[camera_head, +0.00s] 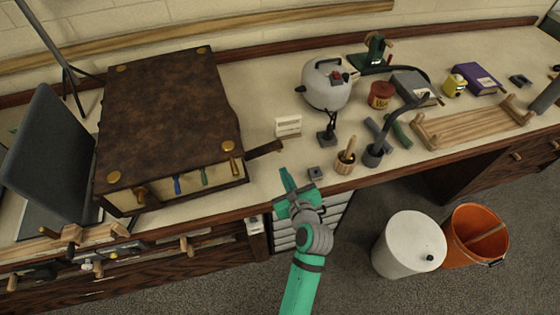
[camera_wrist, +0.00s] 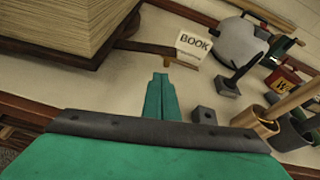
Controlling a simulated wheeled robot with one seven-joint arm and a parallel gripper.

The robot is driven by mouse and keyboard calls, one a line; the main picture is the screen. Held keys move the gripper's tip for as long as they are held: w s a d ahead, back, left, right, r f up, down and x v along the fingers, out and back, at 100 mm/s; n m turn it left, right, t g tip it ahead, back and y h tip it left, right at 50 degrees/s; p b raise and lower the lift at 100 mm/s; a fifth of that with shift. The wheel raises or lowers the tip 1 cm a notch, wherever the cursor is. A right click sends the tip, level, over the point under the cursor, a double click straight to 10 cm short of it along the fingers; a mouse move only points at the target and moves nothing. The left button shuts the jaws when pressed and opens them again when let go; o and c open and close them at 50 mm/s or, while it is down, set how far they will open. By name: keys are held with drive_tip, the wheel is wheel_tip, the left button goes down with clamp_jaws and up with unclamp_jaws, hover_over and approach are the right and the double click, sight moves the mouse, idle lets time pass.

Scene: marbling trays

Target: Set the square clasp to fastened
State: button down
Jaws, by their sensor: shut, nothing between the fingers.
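A large brown leather-bound book (camera_head: 165,105) lies flat on the bench at the left, with round brass bosses on its cover. A dark strap (camera_head: 265,149) sticks out from its right side over the bench; it also shows in the wrist view (camera_wrist: 148,47). I cannot tell for certain which part is the square clasp. A small grey block (camera_head: 315,173) with a hole stands right of my gripper, and shows in the wrist view (camera_wrist: 204,115). My gripper (camera_head: 285,172) is shut and empty, just in front of the strap's end, apart from the book.
A white card reading BOOK (camera_wrist: 194,45) stands behind the strap. A wooden rack (camera_head: 470,125) lies farther right.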

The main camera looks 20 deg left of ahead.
sight(264, 153)
drive_tip(key=x, duration=0.9)
drive_tip(key=shift+w+a+f, duration=0.1)
drive_tip(key=shift+w+f, duration=0.05)
drive_tip(key=shift+w, duration=0.3)
drive_tip(key=shift+w, duration=0.1)
